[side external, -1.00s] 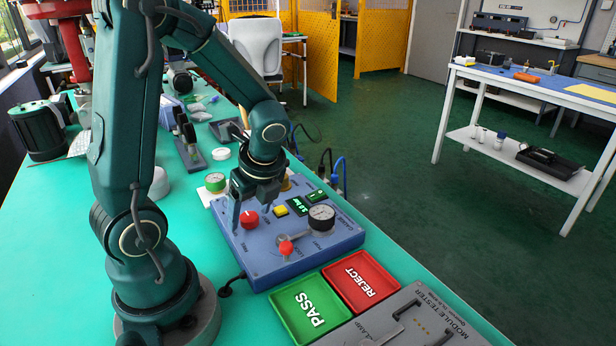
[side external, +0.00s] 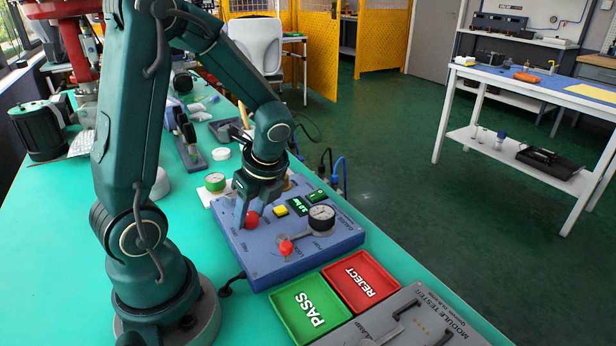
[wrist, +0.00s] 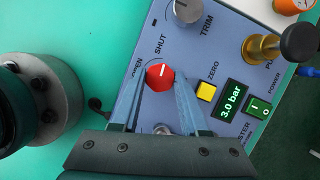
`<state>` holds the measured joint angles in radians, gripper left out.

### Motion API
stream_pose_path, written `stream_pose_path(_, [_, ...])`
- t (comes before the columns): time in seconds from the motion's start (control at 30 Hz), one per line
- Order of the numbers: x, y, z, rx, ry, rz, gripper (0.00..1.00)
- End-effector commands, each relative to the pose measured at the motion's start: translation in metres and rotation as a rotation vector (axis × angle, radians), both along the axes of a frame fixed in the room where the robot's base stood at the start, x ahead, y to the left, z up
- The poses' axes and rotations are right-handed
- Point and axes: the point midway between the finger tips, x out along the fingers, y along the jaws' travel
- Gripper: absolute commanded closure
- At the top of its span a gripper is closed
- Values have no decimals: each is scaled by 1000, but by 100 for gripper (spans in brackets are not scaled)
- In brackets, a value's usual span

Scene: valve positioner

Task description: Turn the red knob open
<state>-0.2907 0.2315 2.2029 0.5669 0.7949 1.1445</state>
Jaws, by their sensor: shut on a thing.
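The red knob (wrist: 160,77) sits on the blue panel of the positioner box (side external: 262,262), and the side view shows it too (side external: 251,219). In the wrist view its white mark lies roughly level across its top, near the SHUT label; the OPEN label is to the left, partly hidden by a finger. My gripper (wrist: 160,82) has one finger on each side of the knob and is shut on it; the side view shows my gripper (side external: 250,217) reaching down from above. The green display (wrist: 231,99) reads 3.0 bar.
A yellow ZERO button (wrist: 206,91), a grey TRIM knob (wrist: 187,10) and a black-topped brass knob (wrist: 298,42) are close by. A dial gauge (side external: 321,214) and a red-tipped lever (side external: 286,247) stand on the box. Green PASS (side external: 287,333) and red REJECT (side external: 383,303) trays lie in front.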

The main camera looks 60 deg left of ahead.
Motion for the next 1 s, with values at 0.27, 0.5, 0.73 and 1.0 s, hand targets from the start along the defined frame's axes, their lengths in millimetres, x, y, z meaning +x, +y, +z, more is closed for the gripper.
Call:
stream_pose_path(0.27, [2, 0, 0, -1, 0, 229, 100])
stream_pose_path(0.5, [3, 1, 0, -2, -1, 459, 100])
stream_pose_path(0.73, [4, 2, 0, -2, -1, 679, 100])
stream_pose_path(1.0, [5, 4, 0, -2, -2, 936, 100])
